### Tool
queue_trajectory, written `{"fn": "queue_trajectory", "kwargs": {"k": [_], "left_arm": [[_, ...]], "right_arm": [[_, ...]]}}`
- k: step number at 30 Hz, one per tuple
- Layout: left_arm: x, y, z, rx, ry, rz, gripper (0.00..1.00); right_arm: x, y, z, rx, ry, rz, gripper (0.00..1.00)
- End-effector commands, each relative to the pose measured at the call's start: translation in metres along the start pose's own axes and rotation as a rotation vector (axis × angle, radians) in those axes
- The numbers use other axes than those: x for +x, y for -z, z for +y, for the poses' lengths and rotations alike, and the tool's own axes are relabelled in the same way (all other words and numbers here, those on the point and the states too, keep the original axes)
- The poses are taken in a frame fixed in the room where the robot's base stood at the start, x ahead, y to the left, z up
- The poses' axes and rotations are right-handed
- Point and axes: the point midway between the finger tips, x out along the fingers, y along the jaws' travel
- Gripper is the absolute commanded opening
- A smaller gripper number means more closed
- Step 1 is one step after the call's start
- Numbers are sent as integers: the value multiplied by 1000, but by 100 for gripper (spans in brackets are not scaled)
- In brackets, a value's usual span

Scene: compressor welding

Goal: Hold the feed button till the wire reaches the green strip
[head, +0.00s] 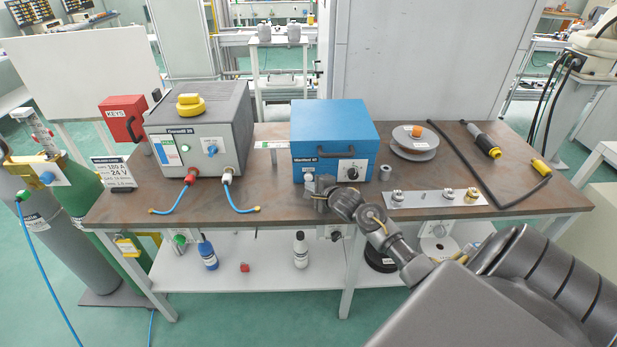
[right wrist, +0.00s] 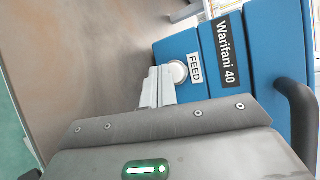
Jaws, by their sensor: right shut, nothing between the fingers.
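The blue wire feeder box (head: 335,130), labelled "Warifani 40", stands on the brown bench. In the right wrist view its face (right wrist: 176,50) carries a FEED label (right wrist: 195,68) beside a round white feed button (right wrist: 178,72). My right gripper (head: 320,186) is at the lower left front of the box; in the right wrist view its shut, empty fingertips (right wrist: 159,78) are right at the button, partly overlapping its edge. I cannot tell whether they press it. A small pale plate with a greenish mark (head: 271,145) sits left of the box; the wire is too small to make out. My left gripper is not in view.
A grey welding power source (head: 200,135) with blue cables stands left on the bench (head: 130,206). A wire spool (head: 414,142), a metal plate with fittings (head: 425,199) and a torch with black cable (head: 484,140) lie right. Gas cylinders stand at the left.

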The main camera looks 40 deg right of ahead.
Motion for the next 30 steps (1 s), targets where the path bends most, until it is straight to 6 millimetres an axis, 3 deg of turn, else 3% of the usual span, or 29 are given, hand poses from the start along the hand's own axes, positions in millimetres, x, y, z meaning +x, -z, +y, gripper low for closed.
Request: {"fn": "queue_trajectory", "kwargs": {"k": [8,21,30], "left_arm": [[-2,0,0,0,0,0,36],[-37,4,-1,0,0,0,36],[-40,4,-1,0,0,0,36]], "right_arm": [[-1,-1,1,0,-1,0,0],[-34,-18,15,1,-1,0,0],[-40,-21,22,-1,0,0,0]]}}
